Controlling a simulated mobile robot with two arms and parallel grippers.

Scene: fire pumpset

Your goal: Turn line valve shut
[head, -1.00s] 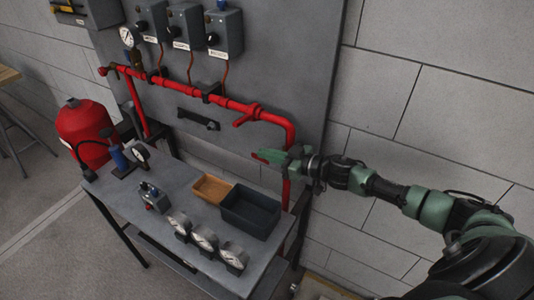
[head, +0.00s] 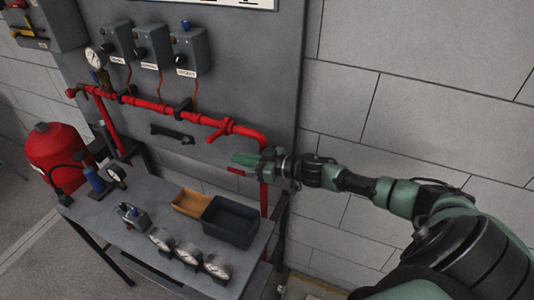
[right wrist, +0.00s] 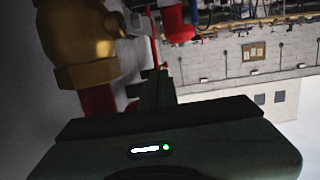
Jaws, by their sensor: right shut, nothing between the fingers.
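The red pipe (head: 150,102) runs along the grey panel and bends down at its right end. A red valve lever (head: 219,130) sits on it near the bend. My right gripper (head: 240,160) is shut and empty, just left of the pipe's downward leg and below that lever. A short red strip (head: 236,170) shows under its fingers; I cannot tell whether it is a valve handle or whether they touch. In the right wrist view, a brass fitting (right wrist: 75,35) with red pipe is close by, left of the dark fingers (right wrist: 157,88). My left gripper is out of view.
The grey table (head: 110,215) below holds a dark bin (head: 230,222), a wooden tray (head: 190,203) and several gauges. A red tank (head: 55,155) stands left. Grey boxes (head: 187,53) hang above the pipe. The block wall at right is bare.

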